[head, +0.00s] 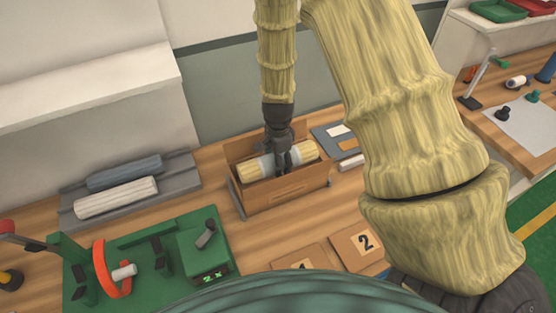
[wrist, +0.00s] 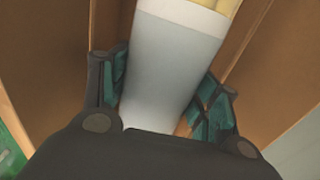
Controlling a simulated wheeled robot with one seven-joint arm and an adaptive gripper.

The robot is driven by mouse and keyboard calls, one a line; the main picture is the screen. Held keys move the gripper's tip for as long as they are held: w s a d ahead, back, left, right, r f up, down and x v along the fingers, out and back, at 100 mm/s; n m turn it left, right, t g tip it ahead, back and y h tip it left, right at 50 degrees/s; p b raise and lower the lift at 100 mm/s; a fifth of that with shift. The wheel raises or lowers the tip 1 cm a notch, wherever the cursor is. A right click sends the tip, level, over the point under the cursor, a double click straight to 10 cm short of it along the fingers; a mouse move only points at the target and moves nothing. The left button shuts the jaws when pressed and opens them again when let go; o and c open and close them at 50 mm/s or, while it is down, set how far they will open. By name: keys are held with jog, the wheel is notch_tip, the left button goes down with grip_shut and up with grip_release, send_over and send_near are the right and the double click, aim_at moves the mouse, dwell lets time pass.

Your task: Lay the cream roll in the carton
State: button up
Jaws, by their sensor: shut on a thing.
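The cream roll (head: 302,151) has a pale grey-white band around its middle. My gripper (head: 281,165) comes down from above and is shut on the roll at the band. The roll is at the carton (head: 287,194), an open brown box on the table, and lies lengthwise between its long walls. I cannot tell whether it touches the carton's floor. In the wrist view the band (wrist: 170,70) sits between my two green-padded fingers, with brown carton walls on both sides. The roll's underside is hidden.
A grey rack (head: 185,180) at left holds a blue-grey roll (head: 124,173) and a white roll (head: 115,197). A green fixture (head: 150,250) with an orange ring stands front left. Numbered brown cards (head: 358,243) lie in front of the carton. A grey tray (head: 329,140) is behind right.

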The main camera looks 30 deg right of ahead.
jog(key=shift+f+b, duration=2.05)
jog(key=shift+f, duration=2.1)
jog(key=o, duration=1.3)
jog(key=shift+r, duration=0.1)
notch_tip(320, 180, up, 12)
jog(key=shift+f, duration=0.1)
